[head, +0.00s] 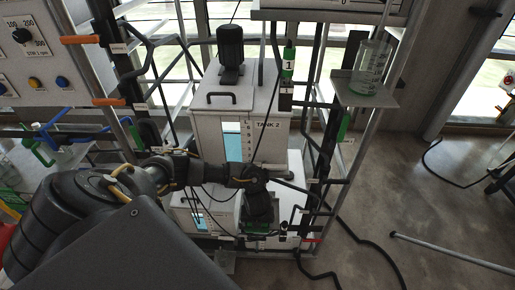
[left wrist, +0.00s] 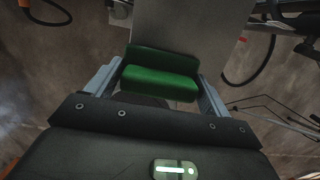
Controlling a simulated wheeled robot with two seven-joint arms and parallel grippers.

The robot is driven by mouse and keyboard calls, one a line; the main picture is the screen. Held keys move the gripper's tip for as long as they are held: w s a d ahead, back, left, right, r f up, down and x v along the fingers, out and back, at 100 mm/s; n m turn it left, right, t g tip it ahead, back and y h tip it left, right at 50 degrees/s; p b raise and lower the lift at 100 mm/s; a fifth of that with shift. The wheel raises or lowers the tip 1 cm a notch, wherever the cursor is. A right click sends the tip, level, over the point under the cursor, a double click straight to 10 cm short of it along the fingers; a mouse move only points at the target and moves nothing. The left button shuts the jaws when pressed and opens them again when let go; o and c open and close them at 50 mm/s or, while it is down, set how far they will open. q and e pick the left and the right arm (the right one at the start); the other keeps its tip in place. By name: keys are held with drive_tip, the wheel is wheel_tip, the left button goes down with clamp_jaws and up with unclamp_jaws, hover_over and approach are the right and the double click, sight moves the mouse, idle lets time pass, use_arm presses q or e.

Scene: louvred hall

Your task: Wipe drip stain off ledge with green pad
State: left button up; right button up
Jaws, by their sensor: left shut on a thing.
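My left arm comes in from the left in the head view and reaches down in front of the tank frame, with its gripper (head: 260,230) low in the middle. In the left wrist view the left gripper (left wrist: 160,78) is shut on the green pad (left wrist: 160,84), which sits across between the two fingers. A plain grey plate (left wrist: 190,24), perhaps the ledge, lies just beyond the pad. I cannot tell whether the pad touches it. I make out no drip stain in either view. My right gripper is not in view.
A white box marked TANK 2 (head: 267,140) stands behind the arm, with frame tubes and black cables around it. A shelf (head: 345,91) at right carries a glass beaker (head: 369,68). A hose (head: 365,243) and a metal rod (head: 450,252) lie on the otherwise open floor at right.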

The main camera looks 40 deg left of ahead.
use_arm(q)
drive_tip(key=r+p, duration=0.2)
drive_tip(key=r, duration=0.1)
drive_tip(key=w+r+p, duration=0.1)
drive_tip(key=shift+d+r, duration=0.2)
drive_tip(key=shift+r, duration=0.2)
drive_tip(key=shift+r+p, duration=0.35)
drive_tip(key=shift+r, duration=0.05)
drive_tip(key=shift+s+r+p, duration=0.15)
drive_tip(key=shift+r+p, duration=1.05)
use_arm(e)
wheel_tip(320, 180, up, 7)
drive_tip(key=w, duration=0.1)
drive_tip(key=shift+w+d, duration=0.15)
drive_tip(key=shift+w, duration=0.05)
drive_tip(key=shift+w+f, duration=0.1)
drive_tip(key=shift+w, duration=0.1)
